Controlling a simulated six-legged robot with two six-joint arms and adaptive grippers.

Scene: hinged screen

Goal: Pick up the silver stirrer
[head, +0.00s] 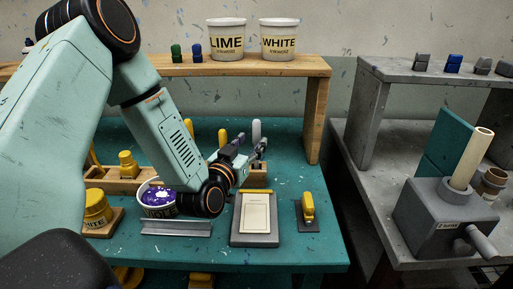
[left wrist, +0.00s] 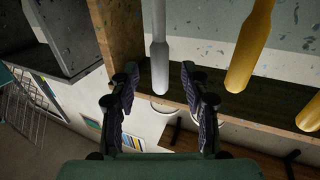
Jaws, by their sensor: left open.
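The silver stirrer (head: 257,130) stands upright at the back of the teal bench, its lower part hidden behind my left gripper. In the left wrist view the silver stirrer (left wrist: 160,62) comes down from the top edge and lines up with the gap between the two fingers. My left gripper (head: 253,143) is open, with its fingers just in front of the stirrer. In the left wrist view a finger shows on each side of it, with visible gaps. I cannot tell how deep it sits between them. My right gripper is not in view.
Yellow stirrers (head: 216,131) stand to the left of the silver one; one is close by in the left wrist view (left wrist: 249,48). An open pot of purple paint (head: 158,198), a clipboard-like block (head: 255,217) and a wooden shelf (head: 318,115) are near the arm.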

